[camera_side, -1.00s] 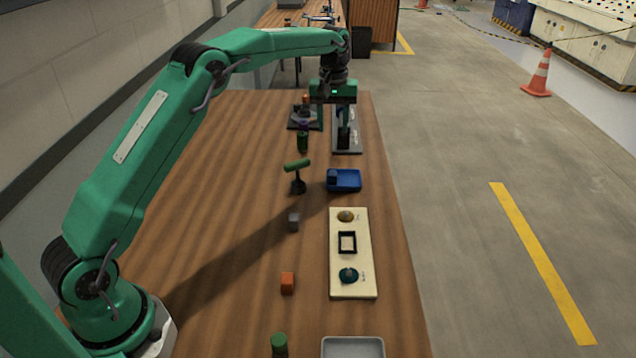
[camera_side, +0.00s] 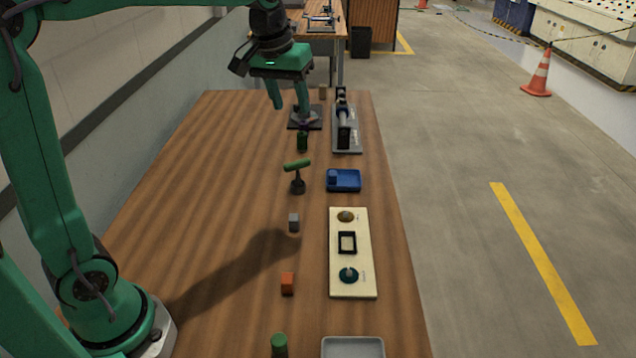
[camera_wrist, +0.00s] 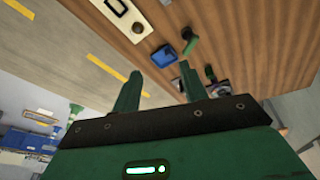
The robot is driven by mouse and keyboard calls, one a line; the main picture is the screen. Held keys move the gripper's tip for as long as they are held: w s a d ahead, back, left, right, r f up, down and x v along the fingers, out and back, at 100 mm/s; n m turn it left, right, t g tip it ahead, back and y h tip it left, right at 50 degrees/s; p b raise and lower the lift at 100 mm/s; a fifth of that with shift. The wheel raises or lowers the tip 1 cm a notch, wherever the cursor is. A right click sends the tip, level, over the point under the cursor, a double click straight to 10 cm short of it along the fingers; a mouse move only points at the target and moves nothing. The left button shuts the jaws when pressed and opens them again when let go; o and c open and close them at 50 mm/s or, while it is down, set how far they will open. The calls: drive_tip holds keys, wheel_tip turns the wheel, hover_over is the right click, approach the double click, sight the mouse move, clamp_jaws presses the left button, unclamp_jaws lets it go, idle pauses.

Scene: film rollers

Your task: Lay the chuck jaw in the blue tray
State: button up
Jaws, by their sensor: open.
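The blue tray (camera_side: 352,187) lies on the wooden table right of centre. A small dark blue-grey block (camera_side: 333,175) shows at its left side; I cannot tell whether it is a loose part. The tray (camera_wrist: 165,56) also shows in the wrist view. I cannot tell for sure which part is the chuck jaw; a small grey block (camera_side: 294,222) lies left of the cream panel. My gripper (camera_side: 291,109) is open and raised near the far end of the table, with nothing seen between its fingers. It also shows open in the wrist view (camera_wrist: 160,68).
The cream panel (camera_side: 337,285) lies nearer than the tray. A green-handled stand (camera_side: 298,175) stands left of the tray. A dark-based fixture (camera_side: 303,120) and a grey rail fixture (camera_side: 346,135) are beyond. An orange block (camera_side: 287,283) and a grey tray (camera_side: 353,341) are nearer. The table's left is clear.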

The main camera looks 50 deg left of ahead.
drive_tip(key=s+d+f+m+t, duration=0.1)
drive_tip(key=s+f+m, duration=0.1)
drive_tip(key=s, duration=0.8)
drive_tip(key=s+d+f+m+t, duration=0.1)
drive_tip(key=s+d+f+m, duration=0.1)
drive_tip(key=s, duration=0.8)
drive_tip(key=shift+s+f+t, duration=0.3)
drive_tip(key=shift+f, duration=0.6)
